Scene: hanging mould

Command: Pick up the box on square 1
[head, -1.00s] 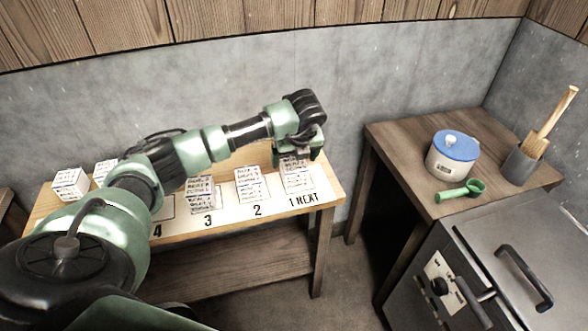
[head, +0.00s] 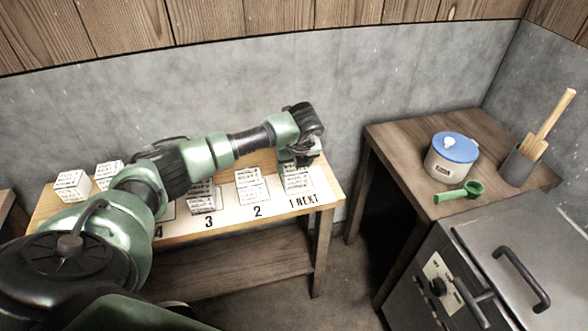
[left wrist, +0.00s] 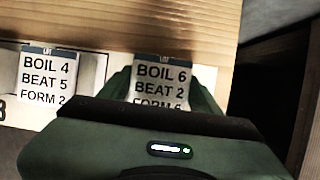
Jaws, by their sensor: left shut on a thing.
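The white printed box (head: 298,182) stands at square 1, marked "1 NEXT" (head: 303,201), at the right end of the long wooden bench (head: 331,187). My left gripper (head: 299,163) is over it from above and hides its upper part. In the left wrist view the same box (left wrist: 162,80) reads "BOIL 6, BEAT 2", with a third line partly hidden. My left gripper's fingers (left wrist: 163,92) are on both sides of it, shut on it. I see no clear gap between the box and the bench. My right gripper is not in view.
Another box (head: 252,187) stands on square 2; it also shows in the left wrist view (left wrist: 47,78). A box on square 3 (head: 201,200) is partly hidden by my arm. Boxes (head: 72,186) stand farther left. A side table (head: 400,135) holds a blue-lidded pot (head: 452,157) and green scoop (head: 458,195).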

